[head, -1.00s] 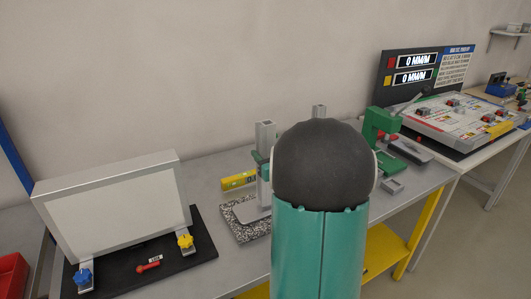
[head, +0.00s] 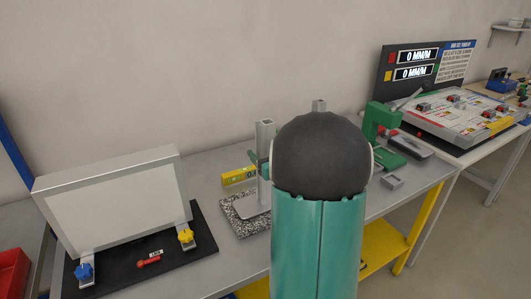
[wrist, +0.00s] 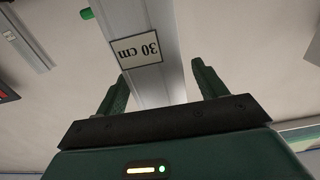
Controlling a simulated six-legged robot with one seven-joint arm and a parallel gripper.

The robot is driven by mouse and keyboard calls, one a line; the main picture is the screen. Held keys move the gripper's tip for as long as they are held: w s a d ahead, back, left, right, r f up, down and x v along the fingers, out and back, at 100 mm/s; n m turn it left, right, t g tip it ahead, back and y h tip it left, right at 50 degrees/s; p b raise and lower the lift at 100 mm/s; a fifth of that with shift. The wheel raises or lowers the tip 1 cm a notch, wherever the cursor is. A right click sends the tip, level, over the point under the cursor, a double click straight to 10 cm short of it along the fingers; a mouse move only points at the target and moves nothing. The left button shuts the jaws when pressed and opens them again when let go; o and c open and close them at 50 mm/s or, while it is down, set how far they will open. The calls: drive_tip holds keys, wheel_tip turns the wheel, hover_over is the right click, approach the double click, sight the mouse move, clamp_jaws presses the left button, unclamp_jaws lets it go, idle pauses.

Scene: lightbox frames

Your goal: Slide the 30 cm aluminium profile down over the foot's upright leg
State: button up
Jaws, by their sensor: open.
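The 30 cm aluminium profile (wrist: 150,60) fills the middle of the wrist view. It is a grey bar with a label reading 30 cm, upside down. My gripper (wrist: 160,80) is open, its dark green fingers on either side of the profile, with a visible gap at the right finger. In the head view an upright grey bar (head: 265,140) stands over a flat grey foot (head: 251,204). Green parts beside the bar may be my fingers; my arm hides the rest. I cannot tell whether the bar is around the foot's leg or where its lower end sits.
The foot rests on a speckled slab (head: 240,230), with a yellow level (head: 238,176) behind it. A framed panel (head: 115,200) on a black mat stands left. A green clamp-like device (head: 380,125) and a small grey block (head: 391,182) are on the right. Another bar top (head: 319,104) shows behind my arm.

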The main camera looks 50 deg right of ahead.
drive_tip(key=v, duration=1.3)
drive_tip(key=shift+s+a, duration=0.15)
drive_tip(key=shift+s, duration=0.2)
drive_tip(key=shift+w+r, duration=0.1)
